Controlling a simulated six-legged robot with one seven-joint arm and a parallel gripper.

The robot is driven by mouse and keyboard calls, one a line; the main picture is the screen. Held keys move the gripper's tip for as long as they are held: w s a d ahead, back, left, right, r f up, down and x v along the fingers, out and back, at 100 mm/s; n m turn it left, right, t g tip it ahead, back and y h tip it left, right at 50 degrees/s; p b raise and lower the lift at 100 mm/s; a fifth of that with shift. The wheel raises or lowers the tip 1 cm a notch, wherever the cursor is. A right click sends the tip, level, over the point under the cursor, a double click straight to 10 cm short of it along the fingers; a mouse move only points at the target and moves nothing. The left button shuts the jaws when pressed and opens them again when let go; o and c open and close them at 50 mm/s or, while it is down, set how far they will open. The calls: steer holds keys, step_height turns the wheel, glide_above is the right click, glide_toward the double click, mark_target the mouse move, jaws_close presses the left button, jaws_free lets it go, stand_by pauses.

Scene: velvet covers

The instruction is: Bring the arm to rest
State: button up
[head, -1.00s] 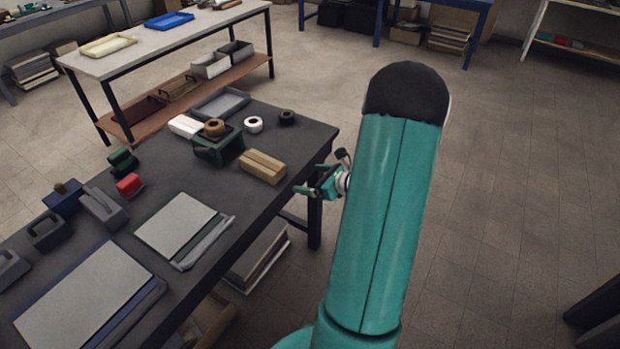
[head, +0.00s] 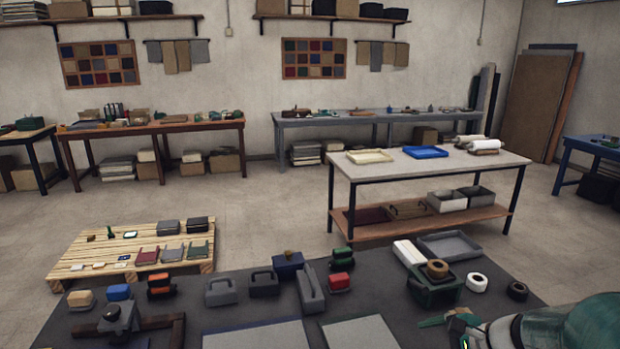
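My teal arm (head: 565,325) shows only at the bottom right corner of the head view, cut off by the frame edge. My gripper (head: 440,321) is at its left end, in front of the dark workbench (head: 395,290) and overlapping its near right part in the picture. One green finger-like part shows. The rest of the gripper is hidden or cut off, so its opening is unclear. I see nothing held in it.
A green tape holder (head: 432,292) with a brown roll stands just behind my gripper. White (head: 476,282) and black (head: 517,291) rolls lie to its right. A pale table (head: 440,168) and a pallet (head: 190,262) stand beyond. Open floor lies between.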

steer(key=s+a+r+n+h, duration=0.6)
steer(key=s+a+r+n, duration=0.4)
steer(key=n, duration=0.7)
steer(key=s+a, duration=0.1)
steer(key=s, duration=0.2)
steer(key=shift+s+a+n+g, duration=0.15)
steer(key=shift+a+n+g, duration=0.15)
steer(key=shift+a, duration=0.1)
steer(key=shift+r, duration=0.1)
